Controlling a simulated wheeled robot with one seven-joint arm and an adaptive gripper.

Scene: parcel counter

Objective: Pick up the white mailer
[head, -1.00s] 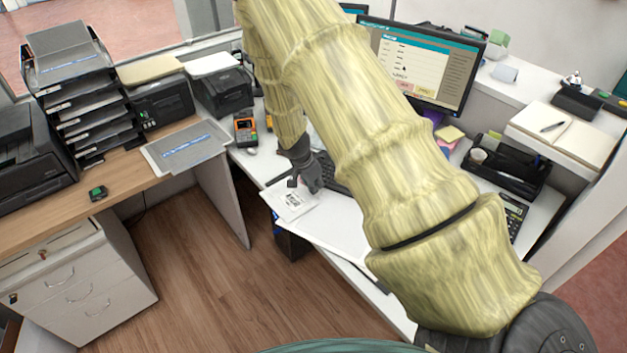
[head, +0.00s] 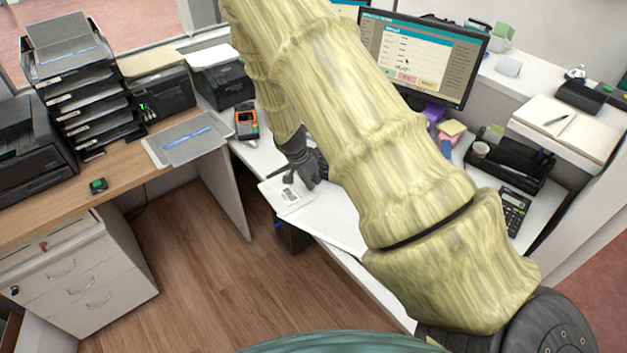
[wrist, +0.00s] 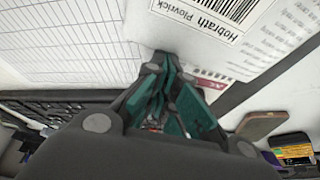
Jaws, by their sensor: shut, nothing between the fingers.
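The white mailer (head: 281,197) lies flat near the front edge of the white counter, with a barcode label facing up. In the wrist view the mailer (wrist: 180,35) fills the top middle, its printed name and barcode showing. My gripper (head: 299,183) is at the mailer's far side in the head view, and its fingers partly cover that side. In the wrist view my gripper's teal-padded fingers (wrist: 165,75) are together and empty, with their tips at the mailer's near edge. I cannot tell whether they touch it.
A lined sheet (wrist: 60,40) lies beside the mailer. A keyboard (wrist: 50,108) is close to my gripper. The monitor (head: 425,58), calculator (head: 513,208) and black organizer (head: 512,165) stand to the right. A card terminal (head: 246,122) is behind. The wooden floor (head: 190,270) is clear.

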